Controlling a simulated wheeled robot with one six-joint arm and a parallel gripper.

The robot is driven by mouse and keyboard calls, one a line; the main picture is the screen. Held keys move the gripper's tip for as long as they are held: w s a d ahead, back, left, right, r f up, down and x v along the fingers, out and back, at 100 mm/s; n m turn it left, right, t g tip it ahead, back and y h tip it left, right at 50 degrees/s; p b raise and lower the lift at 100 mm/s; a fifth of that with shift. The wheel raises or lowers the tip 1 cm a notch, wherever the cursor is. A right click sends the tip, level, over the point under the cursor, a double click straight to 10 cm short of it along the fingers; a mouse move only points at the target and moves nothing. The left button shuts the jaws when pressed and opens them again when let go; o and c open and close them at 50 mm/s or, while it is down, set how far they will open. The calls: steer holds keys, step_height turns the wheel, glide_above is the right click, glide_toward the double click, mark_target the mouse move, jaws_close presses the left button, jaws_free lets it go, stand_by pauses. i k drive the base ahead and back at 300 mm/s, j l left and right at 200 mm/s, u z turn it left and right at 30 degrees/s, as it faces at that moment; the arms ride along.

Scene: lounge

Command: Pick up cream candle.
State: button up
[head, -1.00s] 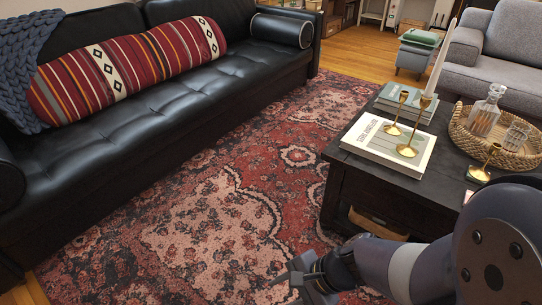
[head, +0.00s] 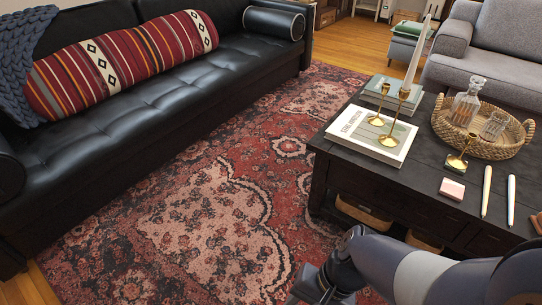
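A cream candle (head: 486,190) lies on the dark coffee table (head: 425,170), right of a small pink block. A paler, bluish-white candle (head: 511,199) lies beside it. Another tall pale candle (head: 412,62) stands in a brass holder (head: 390,139) on a white book. My gripper (head: 312,287) is low over the rug at the bottom edge, left of the table and well away from the candles. Its fingers are small, dark and partly cut off, so I cannot tell whether it is open.
A woven tray (head: 446,136) holds a glass decanter (head: 465,104) and a tumbler. Another brass holder (head: 456,163) stands at its near side. The pink block (head: 452,189) and white book (head: 372,135) are also on the table. Black sofa (head: 150,115) at left; open rug between.

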mark_target(487, 178)
steer(key=j+u, duration=0.15)
steer(key=l, duration=0.55)
steer(key=i+l+z, duration=0.1)
steer(key=l, duration=0.5)
steer(key=i+l, duration=0.15)
steer(key=l, duration=0.4)
steer(key=l+z, duration=0.1)
steer(key=l, duration=0.5)
steer(key=i, duration=0.05)
